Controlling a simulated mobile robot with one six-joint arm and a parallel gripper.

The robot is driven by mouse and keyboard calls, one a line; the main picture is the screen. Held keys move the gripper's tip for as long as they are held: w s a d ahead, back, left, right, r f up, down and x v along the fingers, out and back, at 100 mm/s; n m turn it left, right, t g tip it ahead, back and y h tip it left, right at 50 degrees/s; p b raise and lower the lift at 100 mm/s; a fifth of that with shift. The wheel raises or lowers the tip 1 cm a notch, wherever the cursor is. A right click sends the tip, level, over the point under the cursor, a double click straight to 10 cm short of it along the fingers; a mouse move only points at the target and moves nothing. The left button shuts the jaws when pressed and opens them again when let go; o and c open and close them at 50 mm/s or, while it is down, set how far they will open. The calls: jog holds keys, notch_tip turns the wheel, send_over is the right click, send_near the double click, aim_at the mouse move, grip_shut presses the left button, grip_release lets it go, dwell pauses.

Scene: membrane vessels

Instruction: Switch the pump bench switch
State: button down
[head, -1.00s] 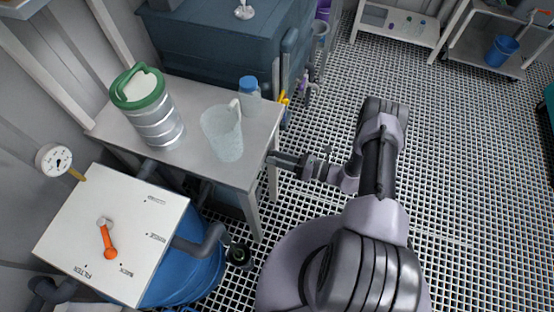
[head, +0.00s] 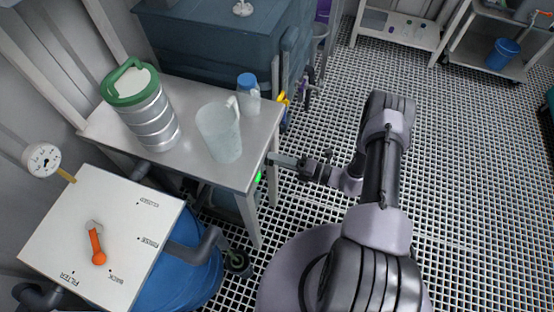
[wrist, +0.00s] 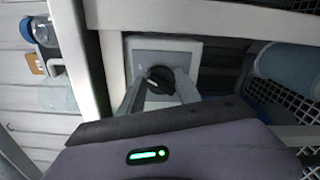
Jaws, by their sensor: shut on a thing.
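The pump bench switch is a black rotary knob (wrist: 157,77) with a white mark, on a pale box with a grey face in the wrist view. My gripper (wrist: 160,88) has one finger on each side of the knob and is shut on it. In the head view my gripper (head: 274,159) reaches the right edge of the metal bench (head: 180,92). The knob itself is hidden there.
A clear jug (head: 220,132), a blue-capped bottle (head: 248,93) and a green-lidded steel vessel (head: 143,108) stand on the bench. A white panel with an orange handle (head: 96,245) is at left. The grated floor (head: 455,150) at right is open.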

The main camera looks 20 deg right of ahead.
dwell(0.3)
jog(key=c, duration=0.8)
grip_release()
jog(key=shift+c, duration=0.2)
jog(key=shift+d, duration=0.1)
jog(key=p+v, duration=0.3)
jog(key=v, duration=1.4)
jog(key=shift+s, duration=0.15)
